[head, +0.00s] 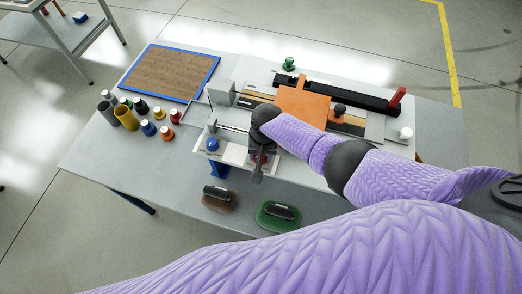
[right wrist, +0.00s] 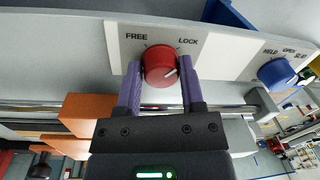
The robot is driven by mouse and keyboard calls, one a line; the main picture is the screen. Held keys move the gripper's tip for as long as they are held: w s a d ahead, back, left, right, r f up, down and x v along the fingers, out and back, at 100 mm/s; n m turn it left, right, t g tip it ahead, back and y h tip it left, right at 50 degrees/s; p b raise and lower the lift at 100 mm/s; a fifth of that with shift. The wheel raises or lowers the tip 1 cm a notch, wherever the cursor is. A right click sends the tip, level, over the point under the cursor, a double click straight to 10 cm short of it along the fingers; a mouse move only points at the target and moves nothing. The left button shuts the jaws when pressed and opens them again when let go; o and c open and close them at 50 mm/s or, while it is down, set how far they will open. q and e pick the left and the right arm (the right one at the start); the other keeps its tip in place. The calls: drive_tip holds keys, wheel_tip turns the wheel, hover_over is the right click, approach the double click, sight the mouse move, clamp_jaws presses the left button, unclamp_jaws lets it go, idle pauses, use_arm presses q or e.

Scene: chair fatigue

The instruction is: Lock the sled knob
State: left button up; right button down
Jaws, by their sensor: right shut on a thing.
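The red sled knob (right wrist: 160,66) is on a pale panel, between the printed words FREE at upper left and LOCK at upper right. A light mark shows on the right part of its face. My right gripper (right wrist: 160,70) is shut on the knob, one purple finger on each side. In the head view my right gripper (head: 258,165) reaches down at the front of the fixture (head: 235,152) and mostly hides the knob. My left gripper is not in view.
A blue knob (right wrist: 278,74) sits on the same panel to the right. An orange plate (head: 300,102) and a red-handled black bar (head: 350,93) lie behind my wrist. Several coloured cylinders (head: 126,117) stand left. Brown (head: 220,200) and green (head: 279,215) pieces are at the front.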

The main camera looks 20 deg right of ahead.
drive_tip(key=shift+m, duration=0.6)
drive_tip(key=shift+c, duration=1)
unclamp_jaws()
wheel_tip(320, 180, up, 10)
drive_tip(key=p, duration=0.5)
drive_tip(key=shift+d, duration=0.35)
